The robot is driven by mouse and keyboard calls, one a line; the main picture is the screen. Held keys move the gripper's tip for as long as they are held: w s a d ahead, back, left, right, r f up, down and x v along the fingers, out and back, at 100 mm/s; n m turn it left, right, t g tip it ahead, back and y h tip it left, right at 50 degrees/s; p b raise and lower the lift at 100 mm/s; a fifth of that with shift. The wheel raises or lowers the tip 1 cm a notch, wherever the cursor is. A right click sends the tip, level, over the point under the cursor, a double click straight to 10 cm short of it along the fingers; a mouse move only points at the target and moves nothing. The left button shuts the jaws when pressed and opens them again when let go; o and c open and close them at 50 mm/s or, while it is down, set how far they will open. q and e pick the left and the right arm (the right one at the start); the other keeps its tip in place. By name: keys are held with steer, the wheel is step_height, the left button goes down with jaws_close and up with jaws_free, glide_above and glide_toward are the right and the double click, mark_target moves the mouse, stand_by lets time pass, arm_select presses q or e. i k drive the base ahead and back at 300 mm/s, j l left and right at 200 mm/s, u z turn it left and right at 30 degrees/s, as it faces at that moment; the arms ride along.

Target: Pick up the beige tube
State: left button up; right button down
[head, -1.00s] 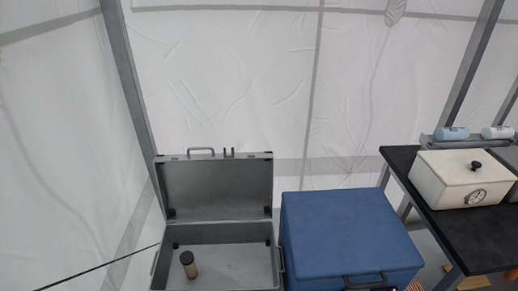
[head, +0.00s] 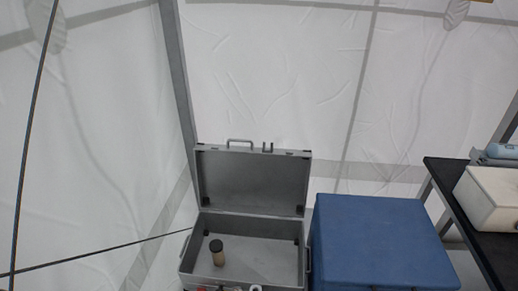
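The beige tube (head: 218,258) has a dark cap and stands upright inside an open grey metal case (head: 259,262), towards the left of its floor. The case's lid (head: 253,182) is tilted up at the back. Neither of my grippers can be made out in the head view. Small pale and red bits show at the case's front edge at the bottom of the picture, too cut off to identify.
A closed blue box (head: 378,240) stands close to the right of the case. A black-topped table (head: 490,240) with a white box (head: 492,198) is at the far right. White tent walls and a grey pole (head: 182,95) rise behind. Thin dark lines cross the left side.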

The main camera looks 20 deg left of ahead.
mark_target(219, 260)
steer(key=u, duration=1.1)
